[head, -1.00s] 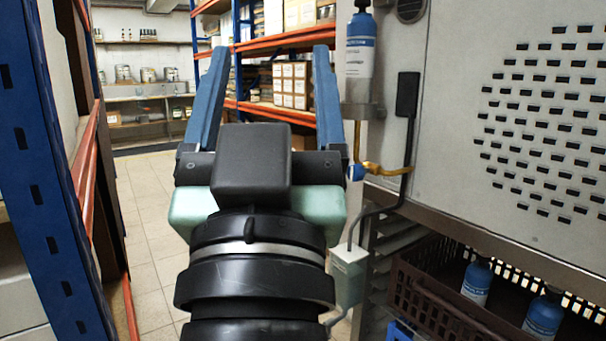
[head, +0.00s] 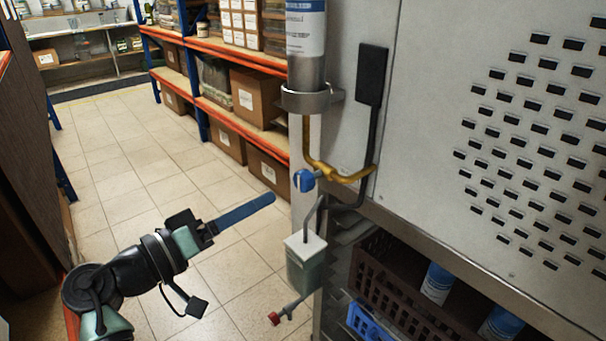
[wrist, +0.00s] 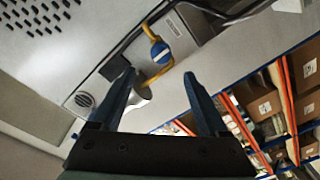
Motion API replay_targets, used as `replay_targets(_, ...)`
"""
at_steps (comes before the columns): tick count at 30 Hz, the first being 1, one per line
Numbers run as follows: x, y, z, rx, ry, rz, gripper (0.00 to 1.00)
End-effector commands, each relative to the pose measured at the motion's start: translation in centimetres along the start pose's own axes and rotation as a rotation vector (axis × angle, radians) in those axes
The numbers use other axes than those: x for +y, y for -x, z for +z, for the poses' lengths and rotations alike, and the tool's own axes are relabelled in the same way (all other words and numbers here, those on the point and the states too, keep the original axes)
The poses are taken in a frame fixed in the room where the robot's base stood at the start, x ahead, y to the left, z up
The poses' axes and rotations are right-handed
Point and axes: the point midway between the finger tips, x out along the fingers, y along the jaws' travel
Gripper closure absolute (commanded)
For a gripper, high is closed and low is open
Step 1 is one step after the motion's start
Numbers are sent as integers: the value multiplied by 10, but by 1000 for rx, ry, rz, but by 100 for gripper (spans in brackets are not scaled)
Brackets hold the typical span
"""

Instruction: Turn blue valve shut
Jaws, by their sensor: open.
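The blue valve (head: 304,180) is a small round knob on a yellow pipe (head: 350,175), below a gas cylinder (head: 305,45) on the side of the grey cabinet. In the wrist view the valve (wrist: 159,52) shows as a blue disc with a pale bar across it, lying ahead of and between the fingertips. My gripper (head: 270,199) is to the left of and slightly below the valve, its blue fingers pointing towards it, apart from it. In the wrist view my gripper (wrist: 160,75) is open, with nothing between its fingers.
A grey-green box (head: 305,262) with a bent pipe hangs below the valve, with a small red knob (head: 274,318) beneath. A brown crate (head: 400,300) with blue bottles stands lower right. Shelves (head: 225,125) with cartons stand behind. The tiled floor on the left is clear.

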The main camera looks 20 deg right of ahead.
Motion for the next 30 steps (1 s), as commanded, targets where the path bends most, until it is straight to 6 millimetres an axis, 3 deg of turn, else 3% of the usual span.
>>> replay_targets(9,0,-67,2,-5,-1,0,22)
replay_targets(15,-1,-99,1,-2,-1,-1,22)
replay_targets(21,-1,-114,1,-1,-1,-3,22)
replay_targets(30,-1,-115,1,-1,-1,-3,24)
